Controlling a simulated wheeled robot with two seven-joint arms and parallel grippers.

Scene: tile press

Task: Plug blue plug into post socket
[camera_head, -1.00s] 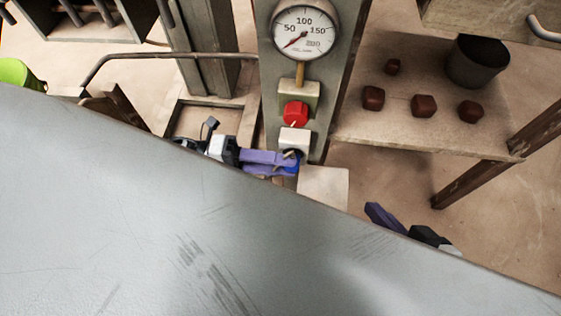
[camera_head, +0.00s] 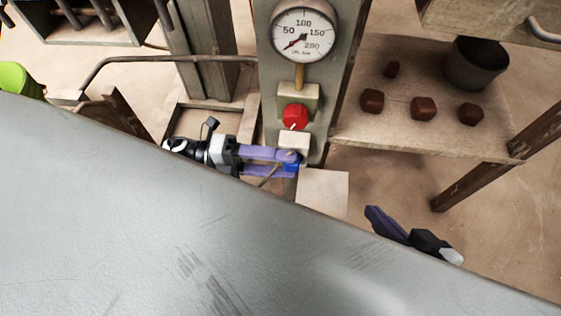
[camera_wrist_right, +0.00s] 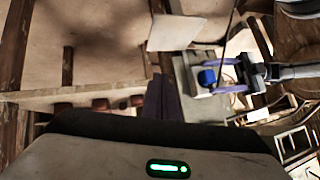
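The blue plug (camera_head: 292,167) is at the white socket block (camera_head: 294,140) on the grey post, just under the red knob. How far it is seated is hidden. My left gripper (camera_head: 296,163) comes in from the left, with its two purple fingers apart above and below the plug. In the right wrist view the blue plug (camera_wrist_right: 207,77) shows between the left fingertips (camera_wrist_right: 216,76), with small gaps that look clear. My right gripper (camera_head: 372,213) is low at the right, away from the post. In its wrist view its fingers (camera_wrist_right: 162,82) are together and empty.
The post carries a gauge (camera_head: 304,32) and a red knob (camera_head: 295,116). A shelf (camera_head: 440,140) at the right holds several dark red blocks and a dark pot (camera_head: 476,65). A large grey surface (camera_head: 150,240) fills the lower left. A pale square plate (camera_head: 322,192) lies below the post.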

